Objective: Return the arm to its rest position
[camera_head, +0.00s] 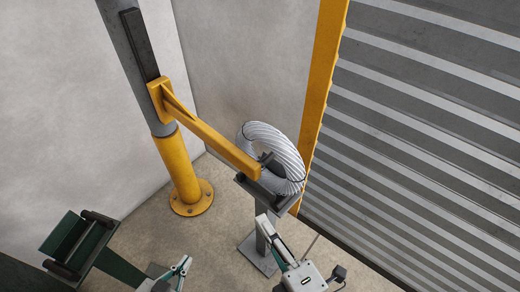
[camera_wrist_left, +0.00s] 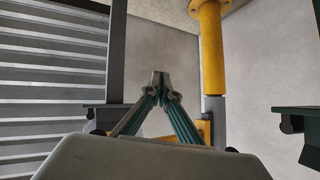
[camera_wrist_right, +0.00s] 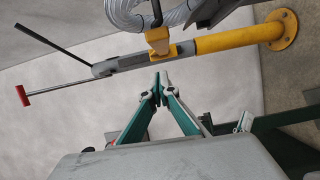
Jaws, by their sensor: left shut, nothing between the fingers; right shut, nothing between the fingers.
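My left gripper (camera_head: 182,268) is at the bottom of the head view, left of centre, above the floor. Its fingertips meet in the left wrist view (camera_wrist_left: 160,78), with nothing between them. My right gripper (camera_head: 264,222) is at the lower middle of the head view, in front of the grey stand's post. Its fingertips are together and empty in the right wrist view (camera_wrist_right: 160,78). The head view does not show how far it is from the stand. Both arms are mostly out of the head view.
A silvery wire coil (camera_head: 285,150) rests on the grey stand (camera_head: 258,254). A yellow bracket arm (camera_head: 222,147) reaches from the post (camera_head: 177,165) to the coil. A green roller frame (camera_head: 75,240) stands lower left. A ribbed metal shutter (camera_head: 430,130) fills the right.

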